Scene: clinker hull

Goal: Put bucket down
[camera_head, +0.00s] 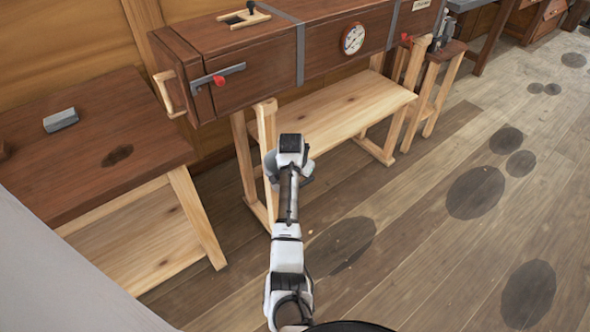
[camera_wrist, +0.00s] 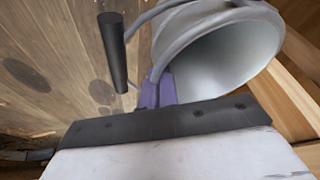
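A grey metal bucket (camera_wrist: 225,55) fills the upper right of the wrist view, tipped so that its open mouth faces the camera. Its wire bail and a dark cylindrical handle grip (camera_wrist: 117,52) show at its left. My gripper (camera_wrist: 158,90) has purple fingers, close together at the bucket's near rim and wire; they look shut on it, though the exact contact is partly hidden. In the head view my arm reaches forward, with the wrist beside the long wooden bench's front legs. A small grey part of the bucket (camera_head: 306,172) shows there behind the wrist; the rest is hidden.
A low brown table (camera_head: 100,140) with a grey block (camera_head: 60,120) stands at the left. A long wooden steam box (camera_head: 270,60) with a dial gauge (camera_head: 353,38) runs above a pale bench shelf (camera_head: 335,112). The plank floor (camera_head: 430,240) at the right is clear, with dark stains.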

